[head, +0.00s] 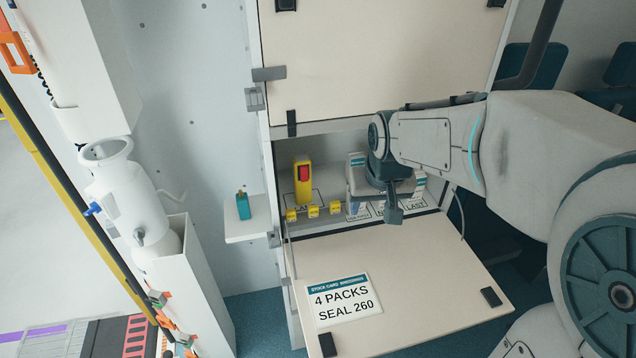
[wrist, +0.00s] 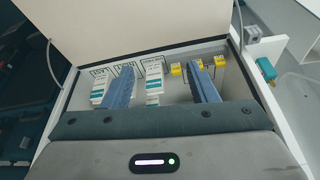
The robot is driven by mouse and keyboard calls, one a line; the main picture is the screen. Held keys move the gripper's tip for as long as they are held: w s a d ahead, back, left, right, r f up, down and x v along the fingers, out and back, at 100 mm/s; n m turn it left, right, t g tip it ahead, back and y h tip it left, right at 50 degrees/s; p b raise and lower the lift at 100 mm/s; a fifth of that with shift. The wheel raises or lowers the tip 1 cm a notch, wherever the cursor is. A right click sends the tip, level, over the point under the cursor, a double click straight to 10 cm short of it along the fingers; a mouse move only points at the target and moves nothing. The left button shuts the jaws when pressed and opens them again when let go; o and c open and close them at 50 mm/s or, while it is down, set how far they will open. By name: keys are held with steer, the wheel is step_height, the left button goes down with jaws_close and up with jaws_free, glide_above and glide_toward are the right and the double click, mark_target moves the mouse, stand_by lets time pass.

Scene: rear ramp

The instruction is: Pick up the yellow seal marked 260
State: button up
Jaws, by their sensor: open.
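Three small yellow seals sit in a row at the front left of the open locker compartment in the head view: a left one (head: 291,214), a middle one (head: 313,211) and a right one (head: 335,207). Their markings are too small to read, so I cannot tell which is 260. In the wrist view they show at the right (wrist: 176,69), partly behind one finger. My gripper (wrist: 160,66) is open and empty. Its fingers straddle a white pack (wrist: 153,78) in the wrist view. In the head view my gripper (head: 374,208) is right of the seals.
A yellow block with a red face (head: 303,183) stands behind the seals. White packs with teal bands (wrist: 103,88) stand in the compartment. The lowered flap (head: 425,305) bears a card (head: 343,299) reading "4 PACKS SEAL 260". A side shelf (head: 248,230) holds a teal item (head: 243,207).

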steer(key=n, duration=0.2)
glide_toward(313, 207)
steer(key=shift+t+y, duration=0.3)
steer(key=shift+y, duration=0.1)
steer(key=x, duration=0.4)
steer(key=shift+w+d+f, duration=0.2)
steer(key=shift+f, duration=0.2)
steer(key=shift+s+x, duration=0.15)
steer(key=shift+x, duration=1.3)
steer(key=shift+s+x, duration=0.1)
steer(key=shift+x, duration=1.4)
steer(key=shift+d+f, duration=0.1)
steer(key=shift+d, duration=0.05)
steer(key=c, duration=1)
